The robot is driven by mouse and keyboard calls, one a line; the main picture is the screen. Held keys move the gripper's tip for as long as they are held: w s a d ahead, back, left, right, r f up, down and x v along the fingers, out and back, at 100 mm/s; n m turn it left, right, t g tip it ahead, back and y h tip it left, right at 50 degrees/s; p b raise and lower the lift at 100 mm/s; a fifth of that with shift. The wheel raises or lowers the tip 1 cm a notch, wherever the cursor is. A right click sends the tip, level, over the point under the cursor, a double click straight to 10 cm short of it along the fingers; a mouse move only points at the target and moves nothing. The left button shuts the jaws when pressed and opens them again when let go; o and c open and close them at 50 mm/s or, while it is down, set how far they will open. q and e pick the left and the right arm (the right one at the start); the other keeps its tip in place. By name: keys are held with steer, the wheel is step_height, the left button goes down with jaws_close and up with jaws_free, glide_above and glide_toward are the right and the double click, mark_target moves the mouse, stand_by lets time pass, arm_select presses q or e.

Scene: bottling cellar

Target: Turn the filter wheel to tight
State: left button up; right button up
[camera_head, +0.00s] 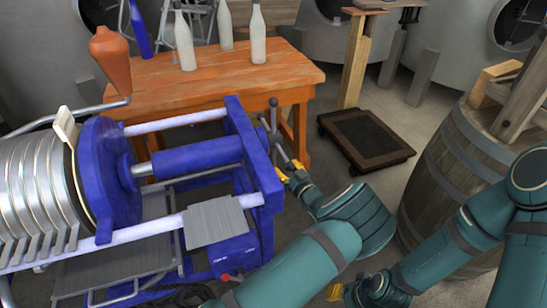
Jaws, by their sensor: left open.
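The filter wheel (274,119) is a grey spoked handle with a dark knob on top. It sits at the right end of the blue filter press (262,150), seen nearly edge-on. My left gripper (290,172), with yellow fingertips, is open at the lower end of a wheel spoke. I cannot tell whether the fingers touch the spoke or are around it. My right gripper (337,292) is low at the bottom of the picture, away from the wheel. Only part of it shows, and its fingers are too hidden to judge.
An orange wooden table (200,82) with several bottles stands behind the press. A wooden barrel (440,165) is at the right. A dark low platform (366,138) stands on the floor behind my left gripper. Filter plates (35,190) fill the left side.

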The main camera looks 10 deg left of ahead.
mark_target(275, 157)
arm_select(q)
steer(key=x, duration=0.7)
steer(key=shift+w+a+b, duration=0.1)
steer(key=shift+a+b, duration=0.05)
steer(key=shift+b, duration=0.25)
steer(key=shift+o, duration=0.3)
jaws_close()
